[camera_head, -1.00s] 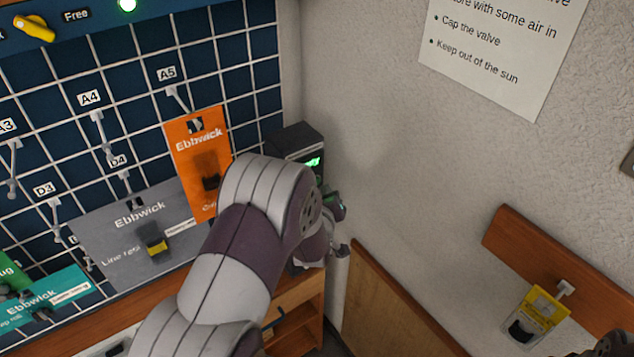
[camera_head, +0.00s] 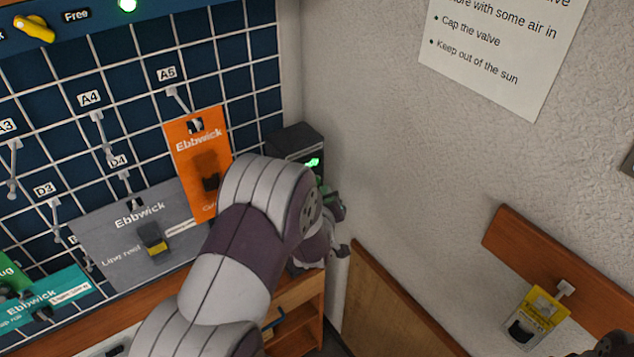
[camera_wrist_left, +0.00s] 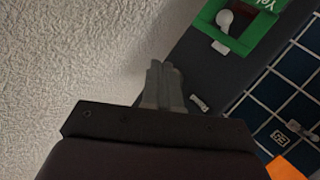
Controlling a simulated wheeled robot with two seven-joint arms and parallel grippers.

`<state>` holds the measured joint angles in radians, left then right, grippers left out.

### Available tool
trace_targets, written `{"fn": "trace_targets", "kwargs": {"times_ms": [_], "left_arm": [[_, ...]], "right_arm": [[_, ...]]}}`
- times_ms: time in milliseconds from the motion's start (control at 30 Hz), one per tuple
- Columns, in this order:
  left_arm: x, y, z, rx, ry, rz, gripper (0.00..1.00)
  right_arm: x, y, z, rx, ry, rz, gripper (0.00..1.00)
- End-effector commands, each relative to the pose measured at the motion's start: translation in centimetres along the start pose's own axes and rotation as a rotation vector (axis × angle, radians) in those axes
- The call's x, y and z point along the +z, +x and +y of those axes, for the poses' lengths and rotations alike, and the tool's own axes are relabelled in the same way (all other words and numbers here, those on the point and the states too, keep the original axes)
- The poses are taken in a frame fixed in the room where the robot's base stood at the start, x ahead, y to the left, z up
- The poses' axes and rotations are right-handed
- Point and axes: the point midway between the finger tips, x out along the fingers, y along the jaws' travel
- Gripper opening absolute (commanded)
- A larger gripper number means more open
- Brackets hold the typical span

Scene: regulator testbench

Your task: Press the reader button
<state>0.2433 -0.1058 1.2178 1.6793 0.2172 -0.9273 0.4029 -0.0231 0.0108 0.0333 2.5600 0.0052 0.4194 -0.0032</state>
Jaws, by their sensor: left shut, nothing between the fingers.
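The reader is a dark box (camera_head: 293,141) in the corner at the right end of the grid board, with a small lit green display on its upper front. My left arm covers most of its lower front, and I cannot make out the button. My left gripper is at the reader's lower front in the head view, largely hidden behind my own wrist. In the left wrist view its two grey fingers (camera_wrist_left: 162,86) are together with nothing between them. My right gripper does not clearly show.
An orange card (camera_head: 188,133) and a grey card (camera_head: 105,225) hang on the board left of my arm. A yellow-tagged item (camera_head: 537,317) hangs from a wooden rail (camera_head: 540,255) on the right wall.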

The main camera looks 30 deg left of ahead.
Motion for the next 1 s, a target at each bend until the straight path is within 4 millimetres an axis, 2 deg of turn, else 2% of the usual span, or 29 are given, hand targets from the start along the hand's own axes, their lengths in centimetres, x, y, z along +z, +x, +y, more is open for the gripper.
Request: {"fn": "trace_targets", "kwargs": {"times_ms": [1000], "left_arm": [[-0.45, 0.59, -0.43, 0.0, 0.0, 0.0, 0.0]], "right_arm": [[0.05, 0.45, 0.0, 0.0, 0.0, 0.0, 0.93]]}}
